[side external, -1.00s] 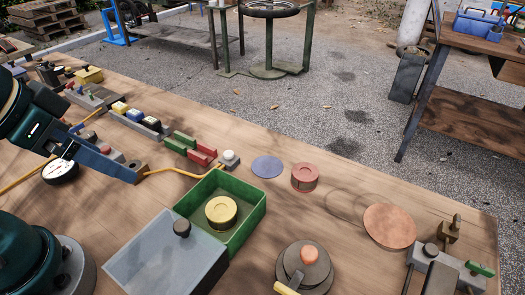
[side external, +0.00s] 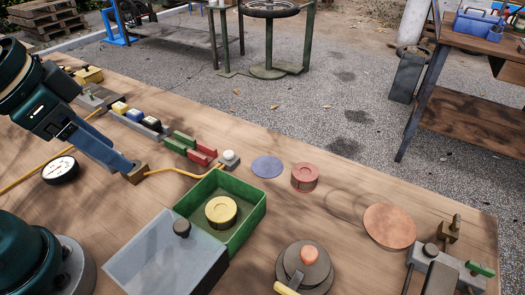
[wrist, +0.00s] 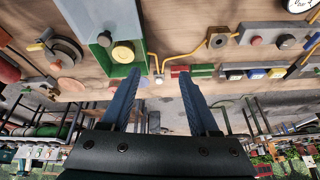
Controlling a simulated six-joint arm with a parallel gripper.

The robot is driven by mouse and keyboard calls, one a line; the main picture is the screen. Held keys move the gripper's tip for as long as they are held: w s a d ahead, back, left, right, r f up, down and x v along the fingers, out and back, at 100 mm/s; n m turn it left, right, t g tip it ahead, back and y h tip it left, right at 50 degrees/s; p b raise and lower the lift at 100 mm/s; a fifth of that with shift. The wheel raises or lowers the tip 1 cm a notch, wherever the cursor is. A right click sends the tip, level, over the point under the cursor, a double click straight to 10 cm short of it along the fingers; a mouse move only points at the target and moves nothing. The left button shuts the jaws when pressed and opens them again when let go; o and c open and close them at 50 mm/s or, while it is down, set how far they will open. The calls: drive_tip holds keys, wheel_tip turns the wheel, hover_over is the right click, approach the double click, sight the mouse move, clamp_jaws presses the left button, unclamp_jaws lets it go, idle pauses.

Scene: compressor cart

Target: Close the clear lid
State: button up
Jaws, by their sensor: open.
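The clear lid (side external: 150,262) is a greyish see-through panel with a black knob (side external: 182,228). It lies to the left of the green box (side external: 255,215), beside its open top, at the box's near left edge. A yellow round tin (side external: 221,211) sits inside the open box. In the wrist view the lid (wrist: 85,14), its knob (wrist: 104,39) and the box (wrist: 121,71) show at upper left. My gripper (side external: 128,168) is left of the box, apart from the lid. In the wrist view my gripper (wrist: 158,78) is open, with nothing between its fingers.
A brown block (side external: 135,174) with a yellow cable stands by my fingertips. Red and green blocks (side external: 190,148), a white-knobbed block (side external: 229,158) and a red tin (side external: 305,177) stand behind the box. A dial gauge (side external: 60,170) lies at left. A round knobbed fixture (side external: 304,270) stands at front right.

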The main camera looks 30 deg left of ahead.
drive_tip(key=w+d+m+g, duration=0.2)
drive_tip(key=d+m+g, duration=0.1)
drive_tip(key=d+m, duration=0.15)
drive_tip(key=m+g, duration=0.2)
hover_over(182, 225)
drive_tip(key=f, duration=0.3)
drive_tip(key=shift+w+a+f, duration=0.25)
drive_tip(key=shift+f, duration=0.1)
drive_tip(key=shift+s+d+f+m, duration=0.25)
drive_tip(key=shift+s+f, duration=0.05)
drive_tip(key=shift+f, duration=2.5)
clamp_jaws()
drive_tip(key=shift+r, duration=0.1)
